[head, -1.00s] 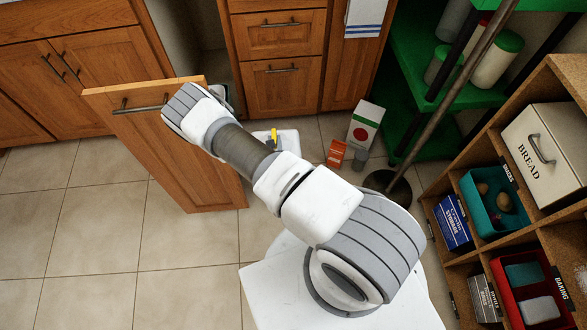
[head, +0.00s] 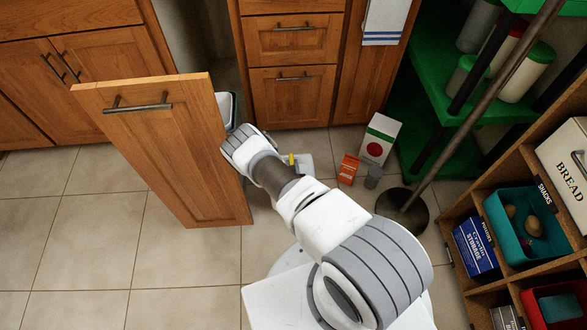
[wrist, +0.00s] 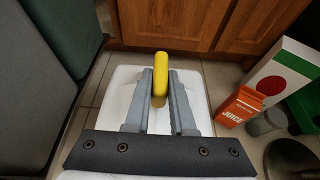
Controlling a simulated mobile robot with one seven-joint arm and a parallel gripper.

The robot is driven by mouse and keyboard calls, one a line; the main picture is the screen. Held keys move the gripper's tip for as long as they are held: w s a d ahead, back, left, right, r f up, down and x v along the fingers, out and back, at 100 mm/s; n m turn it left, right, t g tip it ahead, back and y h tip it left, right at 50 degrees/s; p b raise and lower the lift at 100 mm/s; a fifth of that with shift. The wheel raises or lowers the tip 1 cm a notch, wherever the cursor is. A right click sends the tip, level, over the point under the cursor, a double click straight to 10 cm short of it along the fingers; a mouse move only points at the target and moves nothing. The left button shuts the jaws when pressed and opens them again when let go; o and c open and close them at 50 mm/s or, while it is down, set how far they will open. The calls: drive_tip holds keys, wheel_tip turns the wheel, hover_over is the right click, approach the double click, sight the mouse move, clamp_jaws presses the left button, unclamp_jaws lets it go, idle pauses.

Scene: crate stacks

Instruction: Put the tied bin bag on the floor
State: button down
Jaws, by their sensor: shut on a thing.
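The tied bin bag (wrist: 127,88) is a white, boxy shape with rounded corners and a yellow tie (wrist: 160,78) standing up from its top. My gripper (wrist: 161,74) is shut on this tie, with one grey finger on each side. In the head view the bag (head: 305,164) shows only in part behind my arm, near the open cabinet front, with a bit of yellow tie (head: 291,160). My fingers are hidden there. I cannot tell whether the bag's underside touches the floor.
A pulled-out wooden cabinet front (head: 165,150) stands left of my arm, with a bin (head: 231,108) behind it. An orange juice carton (head: 348,168), a grey cup (head: 373,177) and a white box (head: 378,138) stand to the right. Tiled floor (head: 90,240) is clear at left.

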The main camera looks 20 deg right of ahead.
sight(305, 161)
drive_tip(key=b+x, duration=0.1)
drive_tip(key=x, duration=0.2)
drive_tip(key=b+x, duration=0.1)
drive_tip(key=x, duration=0.1)
drive_tip(key=shift+w+d+f, duration=0.1)
drive_tip(key=shift+d+f, duration=0.25)
drive_tip(key=shift+f, duration=0.15)
drive_tip(key=shift+f+b, duration=1.15)
drive_tip(key=shift+f, duration=0.75)
drive_tip(key=c, duration=1.2)
unclamp_jaws()
drive_tip(key=shift+f, duration=0.2)
drive_tip(key=o, duration=0.4)
drive_tip(key=shift+o, duration=0.2)
drive_tip(key=shift+r, duration=0.2)
drive_tip(key=shift+s+a, duration=0.1)
drive_tip(key=shift+s, duration=0.1)
